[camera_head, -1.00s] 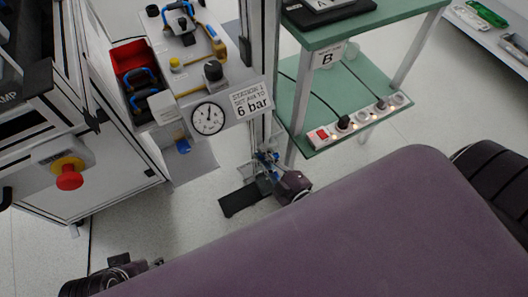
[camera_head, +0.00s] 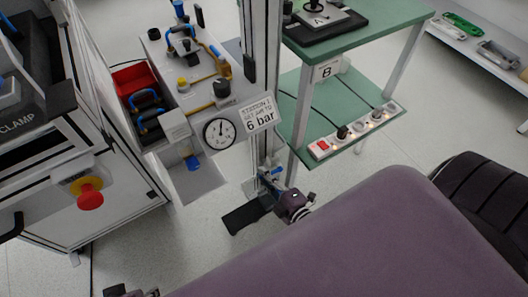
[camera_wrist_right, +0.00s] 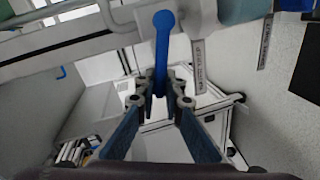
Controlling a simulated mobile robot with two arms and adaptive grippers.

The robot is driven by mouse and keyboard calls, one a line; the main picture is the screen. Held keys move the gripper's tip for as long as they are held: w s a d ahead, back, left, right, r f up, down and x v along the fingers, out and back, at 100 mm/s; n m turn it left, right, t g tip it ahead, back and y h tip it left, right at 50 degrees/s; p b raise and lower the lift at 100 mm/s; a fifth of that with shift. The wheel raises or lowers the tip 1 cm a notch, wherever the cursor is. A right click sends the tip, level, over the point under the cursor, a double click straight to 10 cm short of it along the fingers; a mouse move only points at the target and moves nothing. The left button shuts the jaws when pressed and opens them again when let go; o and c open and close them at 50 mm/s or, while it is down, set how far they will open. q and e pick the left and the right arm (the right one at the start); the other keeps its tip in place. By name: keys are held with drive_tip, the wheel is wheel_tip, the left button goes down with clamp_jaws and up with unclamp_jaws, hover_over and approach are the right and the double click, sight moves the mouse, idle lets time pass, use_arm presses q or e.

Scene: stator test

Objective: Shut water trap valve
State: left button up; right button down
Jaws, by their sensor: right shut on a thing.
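A blue lever handle (camera_wrist_right: 162,45) stands in the middle of the right wrist view, on a light-coloured pipe or bar. I take it for the water trap valve's handle. My right gripper (camera_wrist_right: 160,88) has its fingertips closed on the lower part of this handle. In the head view my right gripper (camera_head: 268,186) is low by the metal post, above a dark plate on the floor, and is small and partly hidden by my own arm. A dark part of my left arm shows at the bottom left edge; its fingers cannot be made out.
Small hanging tags (camera_wrist_right: 197,66) sit right of the handle. A pressure gauge (camera_head: 219,133) and a 6 bar sign (camera_head: 259,116) are above the gripper. A green shelf (camera_head: 300,95) with a power strip (camera_head: 350,132) stands to the right. A red stop button (camera_head: 90,197) is left.

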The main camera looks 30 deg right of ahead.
drive_tip(key=shift+a+f+n, duration=0.15)
drive_tip(key=shift+f+n, duration=0.35)
drive_tip(key=shift+f+h+b, duration=0.15)
drive_tip(key=shift+h+b, duration=0.15)
drive_tip(key=shift+b, duration=0.1)
use_arm(q)
drive_tip(key=shift+v, duration=1.35)
use_arm(e)
drive_tip(key=shift+f+n, duration=0.3)
drive_tip(key=shift+n, duration=0.4)
drive_tip(key=c, duration=2)
unclamp_jaws()
use_arm(q)
drive_tip(key=shift+a, duration=0.1)
use_arm(e)
drive_tip(key=s, duration=0.4)
drive_tip(key=s+r, duration=0.1)
drive_tip(key=s, duration=0.3)
drive_tip(key=s+r, duration=0.1)
drive_tip(key=s, duration=0.2)
drive_tip(key=shift+s+d+r, duration=0.15)
drive_tip(key=shift+s+d, duration=0.05)
drive_tip(key=shift+s, duration=0.2)
